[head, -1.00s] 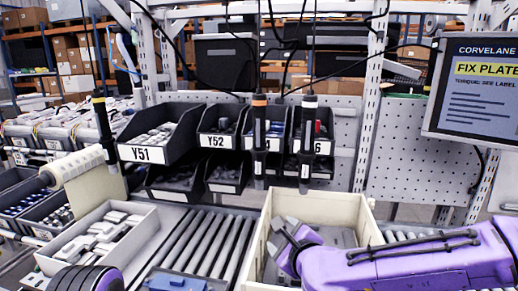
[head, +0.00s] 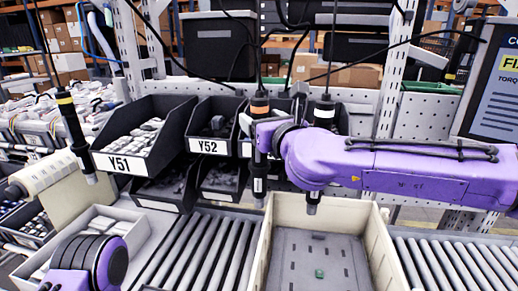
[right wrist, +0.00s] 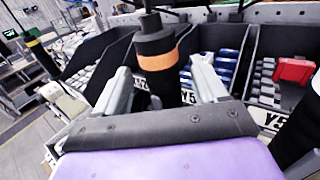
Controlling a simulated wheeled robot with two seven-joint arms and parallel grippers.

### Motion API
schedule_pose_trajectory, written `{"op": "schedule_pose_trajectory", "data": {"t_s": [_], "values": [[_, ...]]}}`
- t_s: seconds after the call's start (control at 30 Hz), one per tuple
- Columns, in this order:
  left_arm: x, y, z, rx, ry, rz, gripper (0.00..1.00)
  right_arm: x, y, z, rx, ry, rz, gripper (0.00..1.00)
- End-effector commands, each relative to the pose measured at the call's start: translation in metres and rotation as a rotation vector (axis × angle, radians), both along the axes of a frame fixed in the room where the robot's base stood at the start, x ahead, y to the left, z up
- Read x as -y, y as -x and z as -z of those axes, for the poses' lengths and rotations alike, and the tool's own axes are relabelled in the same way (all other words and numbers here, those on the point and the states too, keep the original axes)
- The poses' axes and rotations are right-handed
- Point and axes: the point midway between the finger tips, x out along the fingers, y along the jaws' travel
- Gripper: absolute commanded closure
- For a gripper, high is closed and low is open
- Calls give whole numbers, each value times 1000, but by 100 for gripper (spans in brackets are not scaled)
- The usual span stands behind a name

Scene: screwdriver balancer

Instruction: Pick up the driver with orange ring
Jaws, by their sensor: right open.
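The driver with the orange ring (head: 259,104) hangs upright from its cable in front of the dark bins. In the right wrist view the driver (right wrist: 157,58) stands between the two fingers of my right gripper (right wrist: 162,88), with the orange ring near finger level. The fingers are open, one on each side of it. In the head view my right gripper (head: 256,126) is at the driver's upper body, and the arm comes in from the right. Part of my left arm shows at lower left, but its gripper is out of view.
A driver with a yellow ring (head: 66,98) hangs at left, and one with a pale ring (head: 324,108) hangs at right, partly behind my right arm. A beige crate (head: 384,258) stands below on the rollers (head: 208,250). Bins labelled Y51 (head: 122,164) and Y52 (head: 208,147) are behind.

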Motion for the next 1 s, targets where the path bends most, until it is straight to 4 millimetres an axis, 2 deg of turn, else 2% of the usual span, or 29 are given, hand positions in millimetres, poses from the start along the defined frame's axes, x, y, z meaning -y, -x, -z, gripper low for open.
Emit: {"op": "schedule_pose_trajectory", "data": {"t_s": [0.03,0.1,0.23,0.47,0.6,0.67,0.7,1.0], "values": [[0,0,-16,0,0,0,57,-4,-9,-9,-3,3,0,29],[0,0,-25,1,0,0,57,-9,-21,-8,-4,4,0,29],[0,0,-29,1,0,0,57,-15,-35,-5,-1,2,0,29],[0,0,-27,0,0,0,57,-15,-37,-2,0,2,0,29],[0,0,-27,0,0,0,57,-15,-37,-2,0,2,0,74],[0,0,-27,0,0,0,57,-15,-37,-2,0,2,0,94],[0,0,-27,0,0,0,57,-15,-37,-2,0,2,1,100],[0,0,-25,1,-1,0,57,-15,-37,-6,1,1,1,100]]}}
